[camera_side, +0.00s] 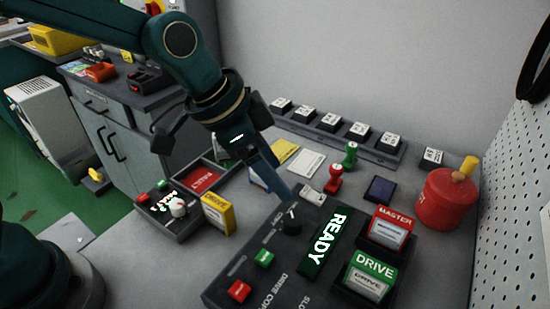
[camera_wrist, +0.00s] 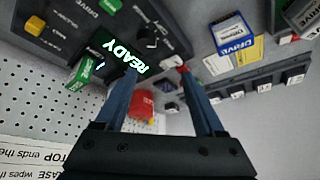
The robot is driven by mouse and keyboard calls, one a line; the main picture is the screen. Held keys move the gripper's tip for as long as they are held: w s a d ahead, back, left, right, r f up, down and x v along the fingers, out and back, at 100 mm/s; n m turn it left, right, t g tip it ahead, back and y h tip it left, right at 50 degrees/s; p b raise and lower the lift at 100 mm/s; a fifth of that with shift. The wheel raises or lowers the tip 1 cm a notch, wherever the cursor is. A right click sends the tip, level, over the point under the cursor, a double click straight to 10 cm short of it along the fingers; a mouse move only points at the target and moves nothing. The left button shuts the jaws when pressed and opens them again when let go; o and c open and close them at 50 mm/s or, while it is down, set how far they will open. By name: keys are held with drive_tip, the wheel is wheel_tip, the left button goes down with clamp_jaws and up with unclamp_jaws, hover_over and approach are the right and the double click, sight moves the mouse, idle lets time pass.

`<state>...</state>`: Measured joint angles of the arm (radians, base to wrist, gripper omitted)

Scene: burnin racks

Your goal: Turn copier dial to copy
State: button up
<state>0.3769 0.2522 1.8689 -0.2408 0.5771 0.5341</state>
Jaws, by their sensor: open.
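The copier (camera_side: 255,268) is a dark panel on the bench with a lit green READY display (camera_side: 325,243). Its black dial (camera_side: 291,222) with a pale pointer mark sits at the panel's far end, left of the display. The dial also shows in the wrist view (camera_wrist: 150,38), beyond the fingers. My gripper (camera_side: 283,191) is above the dial, slightly behind it, with fingers pointing down. In the wrist view my gripper (camera_wrist: 157,72) has its fingers apart with nothing held between them. I cannot tell the dial's exact setting.
A red MASTER cartridge (camera_side: 394,222) and a green DRIVE cartridge (camera_side: 373,268) stand in the copier's slots.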

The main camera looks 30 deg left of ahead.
sight(293, 220)
drive_tip(key=shift+m+g, duration=0.3)
drive_tip(key=shift+g, duration=0.2)
drive_tip(key=f, duration=0.1)
drive_tip(key=d+f, duration=0.1)
drive_tip(key=s+d+f, duration=0.1)
drive_tip(key=shift+s+f, duration=0.1)
drive_tip(key=shift+f, duration=0.25)
drive_tip(key=shift+x, duration=2.3)
drive_tip(key=shift+a, duration=0.1)
clamp_jaws()
